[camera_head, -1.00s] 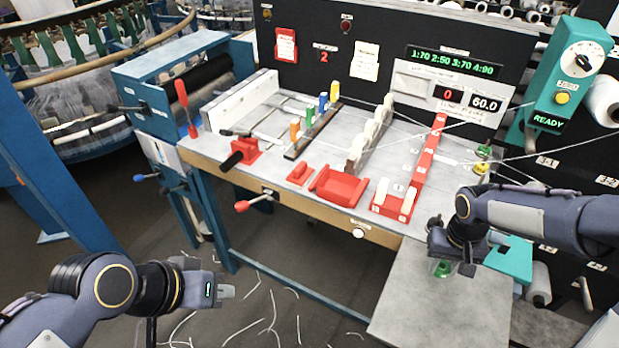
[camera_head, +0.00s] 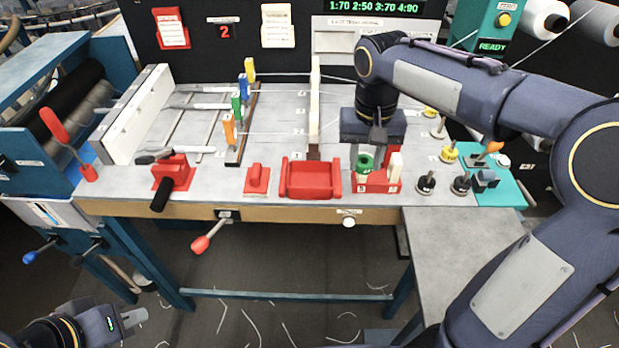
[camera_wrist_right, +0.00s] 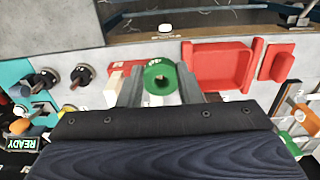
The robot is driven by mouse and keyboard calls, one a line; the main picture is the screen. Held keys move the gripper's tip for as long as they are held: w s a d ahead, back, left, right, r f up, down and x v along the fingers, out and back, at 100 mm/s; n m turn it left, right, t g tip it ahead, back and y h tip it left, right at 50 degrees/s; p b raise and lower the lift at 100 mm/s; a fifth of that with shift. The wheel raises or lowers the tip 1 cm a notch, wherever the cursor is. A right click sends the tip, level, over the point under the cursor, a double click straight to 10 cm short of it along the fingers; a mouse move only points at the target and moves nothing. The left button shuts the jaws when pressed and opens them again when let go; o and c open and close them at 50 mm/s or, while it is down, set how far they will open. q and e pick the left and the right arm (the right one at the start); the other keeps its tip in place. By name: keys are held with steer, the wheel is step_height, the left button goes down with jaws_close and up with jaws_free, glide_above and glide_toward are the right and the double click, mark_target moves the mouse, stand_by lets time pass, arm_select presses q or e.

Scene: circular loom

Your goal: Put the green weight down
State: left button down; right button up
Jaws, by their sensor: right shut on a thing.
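The green weight (camera_head: 365,161) is a small green ring-like piece with a central hole. My right gripper (camera_head: 377,140) points down over the red slotted holder (camera_head: 376,181) and is shut on the weight. In the right wrist view the weight (camera_wrist_right: 160,78) sits between the two fingers of the right gripper (camera_wrist_right: 160,86). Whether the weight touches the holder or the table cannot be told. My left gripper (camera_head: 132,318) is low at the left, away from the table; its finger gap is not clear.
A red tray (camera_head: 310,180) stands left of the holder. A grey side table (camera_head: 450,235) is bare. Coloured pegs (camera_head: 229,131) stand further left.

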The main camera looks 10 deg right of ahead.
steer(key=w+a+f, duration=0.2)
steer(key=w+a+f+p, duration=0.1)
steer(key=w+a+f, duration=0.1)
steer(key=a+f, duration=0.1)
steer(key=w+a+f, duration=0.2)
steer(key=a, duration=0.1)
steer(key=shift+f, duration=0.25)
steer(key=shift+w+a+f+p, duration=0.1)
steer(key=shift+a+f+p, duration=0.1)
steer(key=shift+f+p, duration=0.1)
steer(key=f, duration=0.3)
steer(key=shift+w+a+f, duration=0.15)
steer(key=shift+a, duration=0.05)
steer(key=shift+f, duration=0.15)
steer(key=shift+f, duration=0.2)
steer(key=o, duration=0.8)
